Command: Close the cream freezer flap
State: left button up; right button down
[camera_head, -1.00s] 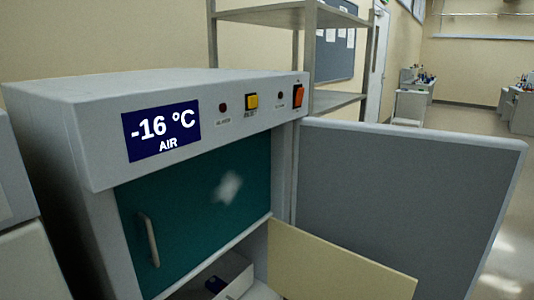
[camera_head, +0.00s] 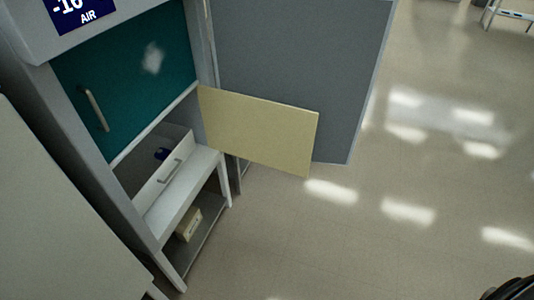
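The cream freezer flap (camera_head: 260,130) stands open. It swings out to the right from the right side of the freezer's middle compartment. The freezer (camera_head: 130,235) is a grey upright cabinet at the left. Above the cream flap, a teal flap (camera_head: 128,75) with a vertical handle is shut. The compartment behind the cream flap shows a white drawer front with a handle (camera_head: 169,171) and a small dark blue item (camera_head: 161,153) inside. Neither of my grippers can be made out. A dark piece at the bottom right corner may be part of me.
The freezer's large grey outer door (camera_head: 295,65) stands wide open behind the cream flap. A lower shelf holds a small beige box (camera_head: 188,224). A pale cabinet (camera_head: 50,215) stands close at the left. The floor (camera_head: 370,245) at the right is clear.

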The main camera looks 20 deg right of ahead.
aim_at(281, 137)
jog(key=k+u, duration=0.25)
jog(key=u, duration=0.15)
jog(key=k+j+u, duration=0.15)
jog(key=u, duration=0.2)
jog(key=k+j+u, duration=0.2)
jog(key=k+u, duration=0.2)
jog(key=l+u, duration=0.4)
jog(key=l, duration=0.2)
jog(key=l+u, duration=0.35)
jog(key=l, duration=0.3)
jog(key=l+u, duration=0.4)
jog(key=l, duration=0.2)
jog(key=k+l, duration=0.1)
jog(key=l, duration=0.3)
jog(key=k+l, duration=0.1)
jog(key=l, duration=0.3)
jog(key=k+l, duration=0.1)
jog(key=l, duration=0.3)
jog(key=k+l, duration=0.15)
jog(key=l, duration=0.3)
jog(key=k+l, duration=0.1)
jog(key=l, duration=0.3)
jog(key=k+l, duration=0.1)
jog(key=l, duration=0.3)
jog(key=k+l, duration=0.1)
jog(key=l, duration=0.3)
jog(key=k+l, duration=0.1)
jog(key=l, duration=0.3)
